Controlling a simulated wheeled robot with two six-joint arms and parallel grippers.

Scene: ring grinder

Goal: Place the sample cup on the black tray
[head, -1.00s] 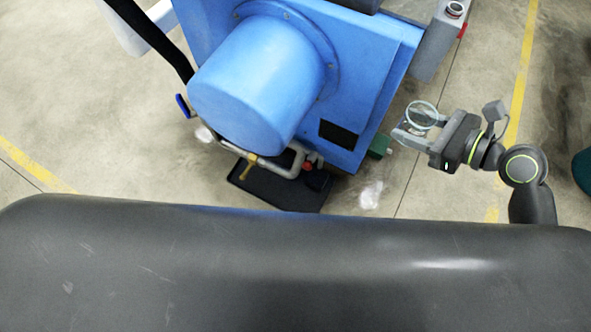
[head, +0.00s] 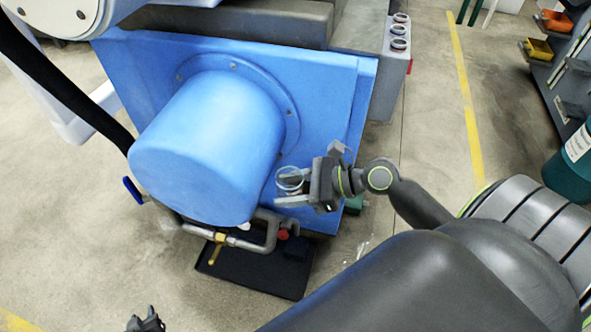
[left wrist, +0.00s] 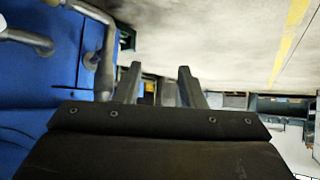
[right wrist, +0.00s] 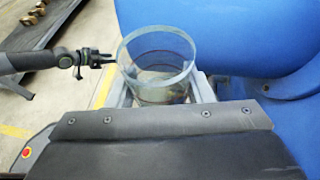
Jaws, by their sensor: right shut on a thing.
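The clear glass sample cup (head: 289,179) is held between the fingers of my right gripper (head: 284,190), in front of the blue machine in the head view. In the right wrist view, the cup (right wrist: 157,65) stands between the two fingers with its open rim visible. The black tray (head: 258,278) lies low under the machine's pipe, below and a little left of the cup in the head view. My left gripper (head: 147,321) is at the bottom edge of the head view. Its fingers are apart and empty in the left wrist view (left wrist: 160,88).
The blue machine's round housing (head: 205,150) is just left of the cup. A bent pipe (head: 262,240) with a yellow-handled valve overhangs the tray's back part. A grey ledge (head: 392,75) holding several cups is at the upper right. Floor beside the tray is open.

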